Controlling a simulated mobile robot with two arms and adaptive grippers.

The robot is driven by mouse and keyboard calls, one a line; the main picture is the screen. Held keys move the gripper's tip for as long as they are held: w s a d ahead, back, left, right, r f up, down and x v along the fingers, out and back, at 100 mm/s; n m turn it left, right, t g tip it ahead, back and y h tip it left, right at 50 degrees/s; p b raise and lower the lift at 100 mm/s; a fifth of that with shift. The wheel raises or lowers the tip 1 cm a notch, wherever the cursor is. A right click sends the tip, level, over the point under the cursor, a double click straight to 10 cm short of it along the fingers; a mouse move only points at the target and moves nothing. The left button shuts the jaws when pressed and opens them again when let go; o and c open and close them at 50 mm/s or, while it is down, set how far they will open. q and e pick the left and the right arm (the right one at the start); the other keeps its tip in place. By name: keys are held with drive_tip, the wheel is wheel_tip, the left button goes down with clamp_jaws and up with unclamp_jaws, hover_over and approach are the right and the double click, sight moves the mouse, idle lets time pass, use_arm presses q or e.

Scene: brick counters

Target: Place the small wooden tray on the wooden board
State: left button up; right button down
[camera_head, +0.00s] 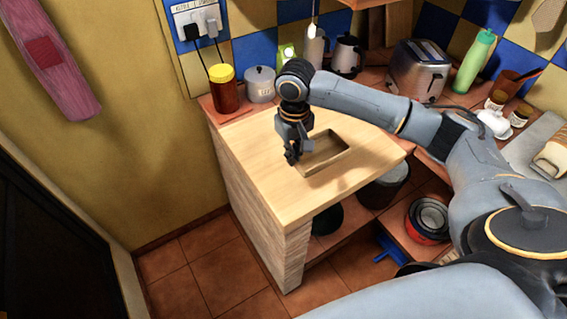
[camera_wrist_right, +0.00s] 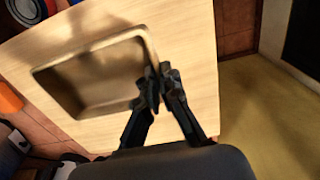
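The small wooden tray (camera_head: 324,152) is a shallow rectangular tray. It lies on, or just above, the light wooden board (camera_head: 265,170) that tops the counter; I cannot tell whether it touches. The tray also shows in the right wrist view (camera_wrist_right: 95,75), empty, over the bare board (camera_wrist_right: 190,50). My right gripper (camera_head: 292,157) points down at the tray's left edge. In the right wrist view its fingertips (camera_wrist_right: 159,82) are close together, one on each side of the tray wall, and look shut on it. My left gripper is out of view.
A red jar with a yellow lid (camera_head: 224,88) and a white canister (camera_head: 260,84) stand behind the board. A toaster (camera_head: 418,70) and a green bottle (camera_head: 474,62) are at the back right. Pots (camera_head: 428,220) sit on the lower shelf. The board's front left is clear.

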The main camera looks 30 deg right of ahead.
drive_tip(key=w+f, duration=0.1)
drive_tip(key=f, duration=0.1)
drive_tip(key=w+a+f, duration=0.1)
drive_tip(key=shift+w+a+f, duration=0.15)
drive_tip(key=shift+w+f, duration=0.15)
drive_tip(key=shift+f, duration=0.05)
wheel_tip(320, 180, down, 3)
drive_tip(key=shift+w+p, duration=0.1)
drive_tip(key=shift+p, duration=0.7)
drive_tip(key=shift+f, duration=0.2)
drive_tip(key=c, duration=1.5)
unclamp_jaws()
drive_tip(key=shift+f, duration=0.1)
wheel_tip(320, 180, up, 12)
drive_tip(key=shift+a+r+b, duration=0.1)
drive_tip(key=shift+r+b, duration=0.05)
drive_tip(key=shift+b, duration=0.95)
